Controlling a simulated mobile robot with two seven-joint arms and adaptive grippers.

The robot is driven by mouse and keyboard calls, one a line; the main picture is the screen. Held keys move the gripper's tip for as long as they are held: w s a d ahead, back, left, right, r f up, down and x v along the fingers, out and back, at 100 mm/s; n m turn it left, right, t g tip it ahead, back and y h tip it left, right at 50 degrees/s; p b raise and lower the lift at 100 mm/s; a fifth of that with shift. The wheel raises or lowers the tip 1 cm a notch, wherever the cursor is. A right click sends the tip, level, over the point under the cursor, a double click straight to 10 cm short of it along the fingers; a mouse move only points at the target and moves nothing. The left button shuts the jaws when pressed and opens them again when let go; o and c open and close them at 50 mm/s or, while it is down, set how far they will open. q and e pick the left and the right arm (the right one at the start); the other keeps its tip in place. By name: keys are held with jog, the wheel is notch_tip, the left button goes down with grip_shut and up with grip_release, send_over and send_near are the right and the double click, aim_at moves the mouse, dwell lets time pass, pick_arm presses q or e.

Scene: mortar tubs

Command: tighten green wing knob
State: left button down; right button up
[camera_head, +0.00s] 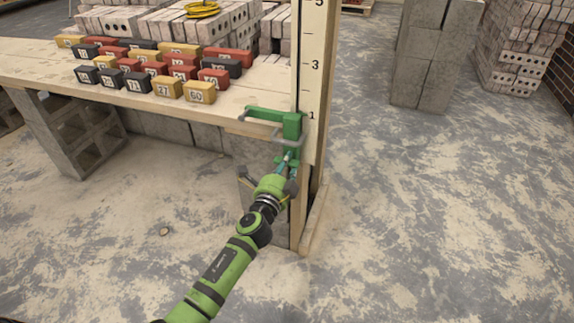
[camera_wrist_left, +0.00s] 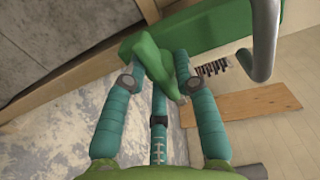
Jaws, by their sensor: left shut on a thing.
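A green clamp (camera_head: 292,124) is fixed at the bench's right end, against the upright post with the number scale. It has a grey bar, and its green frame also shows in the left wrist view (camera_wrist_left: 215,42). The green wing knob (camera_wrist_left: 150,52) sits between the fingers in the left wrist view; in the head view the gripper and clamp largely hide it. My left gripper (camera_head: 287,161) reaches up from below, its teal fingers (camera_wrist_left: 161,76) shut on the knob from both sides. My right gripper is in neither view.
The wooden bench (camera_head: 235,98) carries several numbered blocks in red, yellow and black. The numbered post (camera_head: 313,80) stands close beside my gripper. Grey blocks (camera_head: 80,130) support the bench. The concrete floor to the right is open, with block stacks (camera_head: 425,60) behind.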

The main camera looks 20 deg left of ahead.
pick_arm(q)
jog(key=shift+w+r+m, duration=0.1)
jog(key=shift+r+m, duration=0.2)
jog(key=shift+r, duration=0.05)
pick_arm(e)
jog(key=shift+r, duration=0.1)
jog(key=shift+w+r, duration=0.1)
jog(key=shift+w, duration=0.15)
pick_arm(q)
jog(key=c, duration=1.1)
grip_release()
jog(key=shift+d, duration=0.1)
jog(key=shift+o, duration=0.2)
jog(key=shift+f, duration=0.1)
jog(key=shift+s+f, duration=0.2)
jog(key=shift+s, duration=0.3)
jog(key=s, duration=1.1)
jog(key=shift+a+r, duration=0.15)
jog(key=shift+a, duration=0.05)
